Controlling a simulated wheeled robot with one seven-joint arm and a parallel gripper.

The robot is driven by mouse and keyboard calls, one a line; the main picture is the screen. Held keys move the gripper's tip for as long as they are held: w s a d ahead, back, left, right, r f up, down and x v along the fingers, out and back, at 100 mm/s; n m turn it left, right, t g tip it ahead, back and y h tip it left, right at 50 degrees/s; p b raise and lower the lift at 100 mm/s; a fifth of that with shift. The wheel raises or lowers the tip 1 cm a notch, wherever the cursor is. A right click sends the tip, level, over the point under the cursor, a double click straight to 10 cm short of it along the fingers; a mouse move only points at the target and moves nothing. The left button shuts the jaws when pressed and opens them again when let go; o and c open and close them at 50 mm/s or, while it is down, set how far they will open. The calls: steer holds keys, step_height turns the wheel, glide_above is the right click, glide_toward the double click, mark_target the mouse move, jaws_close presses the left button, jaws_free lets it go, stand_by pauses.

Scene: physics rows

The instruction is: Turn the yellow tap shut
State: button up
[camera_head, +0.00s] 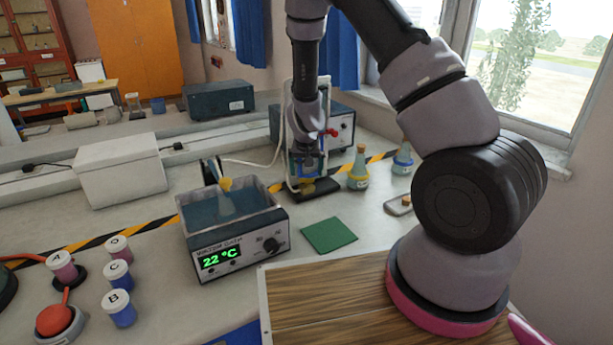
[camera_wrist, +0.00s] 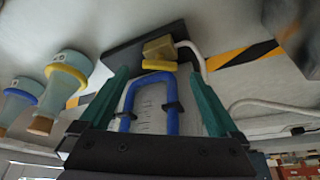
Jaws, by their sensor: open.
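The yellow tap (camera_wrist: 158,65) shows in the wrist view as a yellow bar beside a brass-coloured body (camera_wrist: 160,48), with a pale hose running from it. In the head view a small yellow part (camera_head: 307,188) shows low on the stand, partly hidden by my gripper. My gripper (camera_wrist: 160,76) points down at the stand, its green fingers apart. The tap lies just beyond and between the fingertips; I cannot tell whether they touch it. A blue U-shaped frame (camera_wrist: 172,110) in front of a marked scale shows between the fingers.
A yellow-collared flask (camera_head: 358,175) and a blue-collared flask (camera_head: 402,162) stand right of the stand. A water bath (camera_head: 235,225) reading 22 °C is at its left. A green mat (camera_head: 329,235) lies in front. A red knob (camera_head: 332,132) is close to my wrist.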

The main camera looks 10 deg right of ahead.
mark_target(307, 182)
steer(key=v, duration=0.7)
steer(key=shift+r, duration=0.25)
steer(key=shift+s, duration=0.1)
steer(key=c, duration=0.4)
steer(key=w+d, duration=0.2)
steer(key=shift+w+f+g, duration=0.3)
steer(key=shift+w+f, duration=0.05)
steer(key=shift+f, duration=0.05)
jaws_close()
steer(key=x, duration=1)
